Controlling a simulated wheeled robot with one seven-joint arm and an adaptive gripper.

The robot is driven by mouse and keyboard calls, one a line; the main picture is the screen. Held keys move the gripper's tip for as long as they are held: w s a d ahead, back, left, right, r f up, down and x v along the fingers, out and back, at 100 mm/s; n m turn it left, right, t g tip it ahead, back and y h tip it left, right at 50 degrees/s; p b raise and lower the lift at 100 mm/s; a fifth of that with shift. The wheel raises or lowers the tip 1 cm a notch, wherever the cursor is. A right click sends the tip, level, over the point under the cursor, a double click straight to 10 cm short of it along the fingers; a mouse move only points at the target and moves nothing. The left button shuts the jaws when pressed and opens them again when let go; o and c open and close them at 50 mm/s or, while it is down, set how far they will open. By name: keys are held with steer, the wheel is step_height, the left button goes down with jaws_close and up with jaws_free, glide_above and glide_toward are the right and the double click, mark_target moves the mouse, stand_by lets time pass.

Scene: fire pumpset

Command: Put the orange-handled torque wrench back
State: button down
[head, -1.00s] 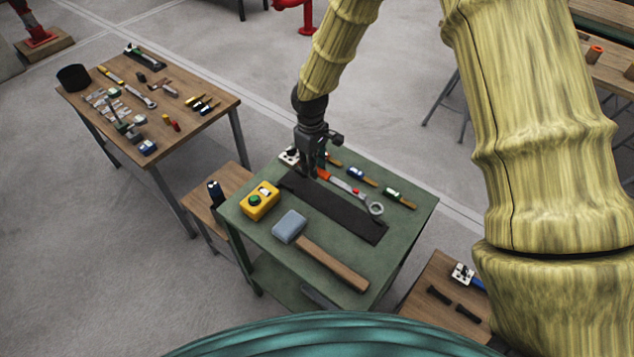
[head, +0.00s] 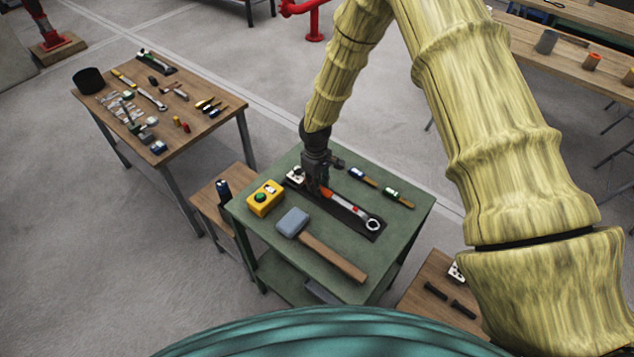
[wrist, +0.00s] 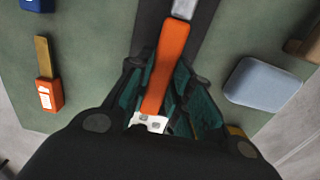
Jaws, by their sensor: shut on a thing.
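The orange-handled torque wrench has an orange grip (head: 327,192), a grey shaft with a red mark and a ring head (head: 372,224). My gripper (head: 318,186) is shut on the orange grip. The wrench lies along and over a long dark mat (head: 343,221) on the green table; I cannot tell whether it touches the mat. In the wrist view the orange handle (wrist: 168,60) runs between my gripper's fingers (wrist: 165,85), with the dark mat (wrist: 150,25) behind it. The handle's rear end is partly hidden by my gripper.
A cluttered wooden table (head: 205,127) stands left.

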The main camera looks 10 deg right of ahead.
steer(key=shift+w+f, duration=0.2)
steer(key=shift+f, duration=0.05)
steer(key=c, duration=1.3)
jaws_free()
steer(key=shift+s, duration=0.1)
steer(key=shift+r, duration=0.15)
step_height(320, 180, up, 12)
steer(key=b, duration=0.4)
steer(key=shift+a, duration=0.1)
